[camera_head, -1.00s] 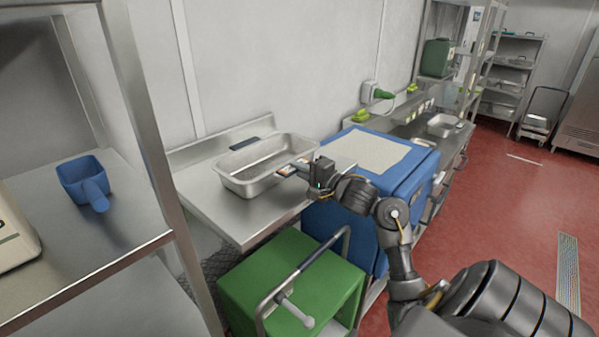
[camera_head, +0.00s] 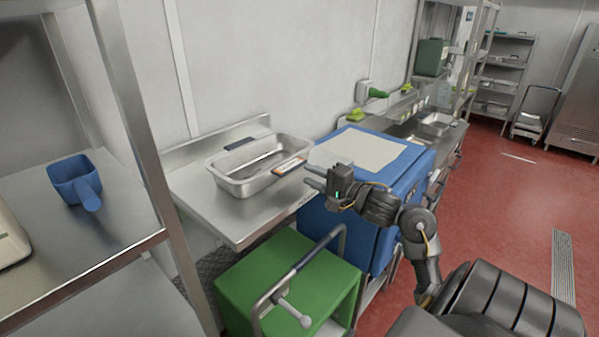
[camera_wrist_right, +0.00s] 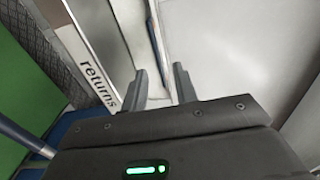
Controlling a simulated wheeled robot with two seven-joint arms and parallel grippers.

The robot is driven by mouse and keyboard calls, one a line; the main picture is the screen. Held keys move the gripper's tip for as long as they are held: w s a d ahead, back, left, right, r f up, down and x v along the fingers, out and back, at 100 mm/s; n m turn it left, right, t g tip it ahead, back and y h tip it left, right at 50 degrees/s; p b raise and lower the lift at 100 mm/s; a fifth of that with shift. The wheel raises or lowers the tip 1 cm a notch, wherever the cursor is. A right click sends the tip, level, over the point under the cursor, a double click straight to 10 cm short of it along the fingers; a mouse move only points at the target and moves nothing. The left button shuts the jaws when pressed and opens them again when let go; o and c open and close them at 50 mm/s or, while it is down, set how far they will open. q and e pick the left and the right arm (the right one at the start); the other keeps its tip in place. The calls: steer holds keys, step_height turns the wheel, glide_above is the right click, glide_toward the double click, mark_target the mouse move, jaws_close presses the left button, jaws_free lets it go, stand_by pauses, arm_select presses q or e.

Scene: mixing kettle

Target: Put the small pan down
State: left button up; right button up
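A small silver rectangular pan (camera_head: 258,182) rests upright on the steel table (camera_head: 205,205) against the wall. A small orange-edged label with a pale face shows at its right end. My right gripper (camera_head: 311,178) is just right of the pan, apart from it, with its two fingers spread and nothing between them. In the right wrist view the gripper (camera_wrist_right: 162,85) also shows two separated fingertips, with pale metal surfaces beyond. My left gripper is not in view.
A blue cabinet (camera_head: 400,175) with a pale top sheet stands under my right arm. A green cart (camera_head: 290,285) with a handle stands in front of the table. A blue scoop (camera_head: 75,182) lies on the left shelf. A strip lettered "returns" (camera_wrist_right: 98,83) shows in the wrist view.

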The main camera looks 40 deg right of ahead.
steer(key=s, duration=0.5)
steer(key=shift+s+d, duration=0.1)
steer(key=shift+d, duration=0.1)
stand_by(0.4)
